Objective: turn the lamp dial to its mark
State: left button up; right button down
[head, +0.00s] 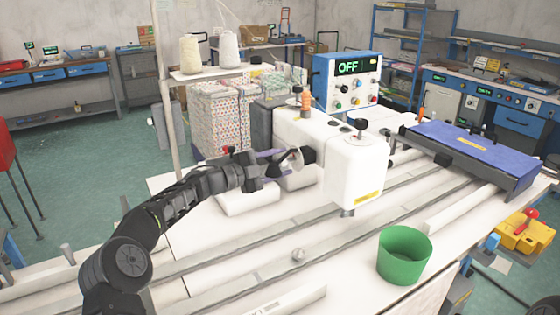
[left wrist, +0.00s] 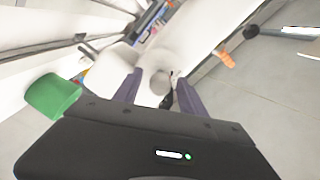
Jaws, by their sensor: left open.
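A round grey dial with a dark mount (head: 293,159) sits on the near side of the white sewing machine (head: 354,172); I take it to be the lamp dial. My left gripper (head: 282,161) is open, with its purple-grey fingers reaching to the dial. In the left wrist view the dial's round grey end (left wrist: 160,84) shows between the two fingers (left wrist: 157,80). I cannot tell whether the fingers touch it. The dial's mark cannot be made out. My right gripper is in neither view.
A control box (head: 346,82) reading "OFF" stands behind the machine. A green bin (head: 404,255) is at the table's front right. A blue-topped unit (head: 475,155) lies to the right. Thread cones (head: 229,49) stand on a shelf. Long rails cross the white table.

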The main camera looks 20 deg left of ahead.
pick_arm(q)
jog(key=shift+c, duration=0.4)
grip_shut()
